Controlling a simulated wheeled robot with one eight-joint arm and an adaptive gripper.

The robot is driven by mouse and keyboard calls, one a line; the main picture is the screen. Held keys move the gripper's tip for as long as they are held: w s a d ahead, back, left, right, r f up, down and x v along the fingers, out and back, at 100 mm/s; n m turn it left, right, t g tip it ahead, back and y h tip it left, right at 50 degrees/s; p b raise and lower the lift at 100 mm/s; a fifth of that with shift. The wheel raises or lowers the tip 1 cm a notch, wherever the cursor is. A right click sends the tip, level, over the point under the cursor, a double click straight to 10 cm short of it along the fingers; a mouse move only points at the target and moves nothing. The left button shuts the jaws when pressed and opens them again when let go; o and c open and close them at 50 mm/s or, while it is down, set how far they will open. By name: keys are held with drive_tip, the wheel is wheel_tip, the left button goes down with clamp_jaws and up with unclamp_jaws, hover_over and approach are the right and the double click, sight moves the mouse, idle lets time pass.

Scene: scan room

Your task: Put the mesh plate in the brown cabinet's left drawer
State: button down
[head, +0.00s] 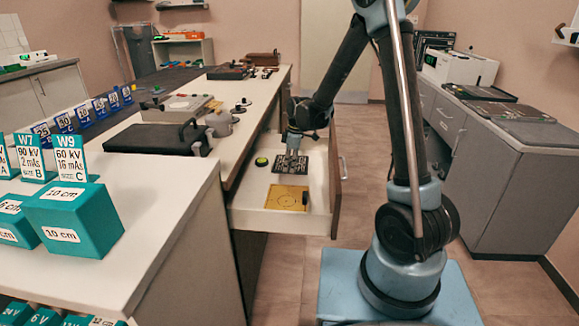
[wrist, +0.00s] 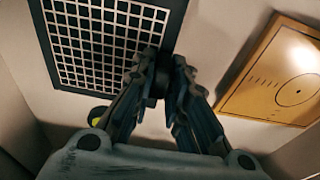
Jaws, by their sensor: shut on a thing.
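The mesh plate (head: 289,165) is a dark plate with a pale grid, inside the open drawer (head: 262,220) of the brown-topped cabinet. It also shows in the wrist view (wrist: 85,40), upper left. My gripper (head: 293,152) is above the drawer, pointing down, its fingers closed at the plate's edge. In the wrist view the fingertips (wrist: 160,82) meet at a small dark block on the plate's side. I cannot tell whether the plate rests on the drawer floor or hangs just above it.
A yellow plate with a circle marking (head: 286,197) lies in the front of the drawer, right in the wrist view (wrist: 283,75). A green-topped round object (head: 262,161) is left of the mesh plate. The drawer front (head: 337,185) stands at the right.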

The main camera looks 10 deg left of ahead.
drive_tip(key=c, duration=1.6)
unclamp_jaws()
drive_tip(key=shift+o, duration=0.2)
drive_tip(key=shift+r, duration=0.1)
wheel_tip(320, 180, up, 12)
drive_tip(key=d, duration=0.2)
drive_tip(key=s+d+r+m, duration=0.2)
drive_tip(key=s+d+m, duration=0.15)
drive_tip(key=d, duration=0.35)
drive_tip(key=s+d+r+m+t, duration=0.1)
drive_tip(key=s+d+m, duration=0.1)
drive_tip(key=s+d, duration=0.35)
drive_tip(key=s+d+r+m, duration=0.2)
drive_tip(key=d+m, duration=0.1)
drive_tip(key=d, duration=0.5)
drive_tip(key=s+d+f+m, duration=0.2)
drive_tip(key=s+d+m, duration=0.1)
drive_tip(key=s+d, duration=0.1)
drive_tip(key=s+d+f+m+h, duration=0.1)
drive_tip(key=s+d+f+m, duration=0.2)
drive_tip(key=s, duration=0.4)
drive_tip(key=s+d+f+m+t, duration=0.1)
drive_tip(key=s+d+f+m, duration=0.1)
drive_tip(key=s+d+m, duration=0.2)
drive_tip(key=shift+s+d+f+h, duration=0.4)
drive_tip(key=shift+s+d, duration=0.65)
drive_tip(key=shift+d, duration=0.05)
